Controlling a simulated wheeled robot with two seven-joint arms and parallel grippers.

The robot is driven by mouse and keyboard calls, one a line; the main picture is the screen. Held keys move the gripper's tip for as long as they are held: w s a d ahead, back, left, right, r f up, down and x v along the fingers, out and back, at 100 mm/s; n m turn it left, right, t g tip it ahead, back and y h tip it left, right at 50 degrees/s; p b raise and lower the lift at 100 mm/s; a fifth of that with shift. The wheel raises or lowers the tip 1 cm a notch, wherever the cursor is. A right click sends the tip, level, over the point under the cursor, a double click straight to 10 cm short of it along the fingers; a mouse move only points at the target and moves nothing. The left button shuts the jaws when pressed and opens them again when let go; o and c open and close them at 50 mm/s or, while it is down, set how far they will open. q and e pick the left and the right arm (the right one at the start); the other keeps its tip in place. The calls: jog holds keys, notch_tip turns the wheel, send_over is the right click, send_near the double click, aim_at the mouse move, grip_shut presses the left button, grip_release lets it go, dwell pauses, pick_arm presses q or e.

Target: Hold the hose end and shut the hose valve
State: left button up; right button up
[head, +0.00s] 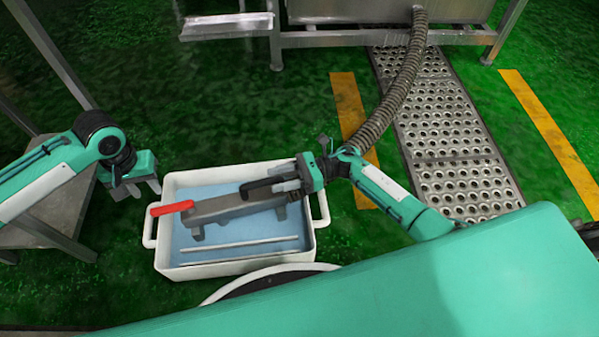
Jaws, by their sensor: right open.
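A ribbed grey-brown hose (397,88) hangs from the machine at the top and curves down to behind my right wrist, where its lower end is hidden. My left gripper (141,186) is open and empty, left of the tub and apart from the red lever. I cannot tell which part is the hose valve.
The white tub (310,243) has a blue inside and also holds a thin metal rod (240,244). A grey metal table (58,215) stands at the left. A perforated metal grate (450,140) crosses the green floor at the right. The machine's frame (330,40) spans the top.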

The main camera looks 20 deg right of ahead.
aim_at(255, 196)
jog(key=shift+a, duration=1.9)
grip_shut()
jog(key=shift+f, duration=0.1)
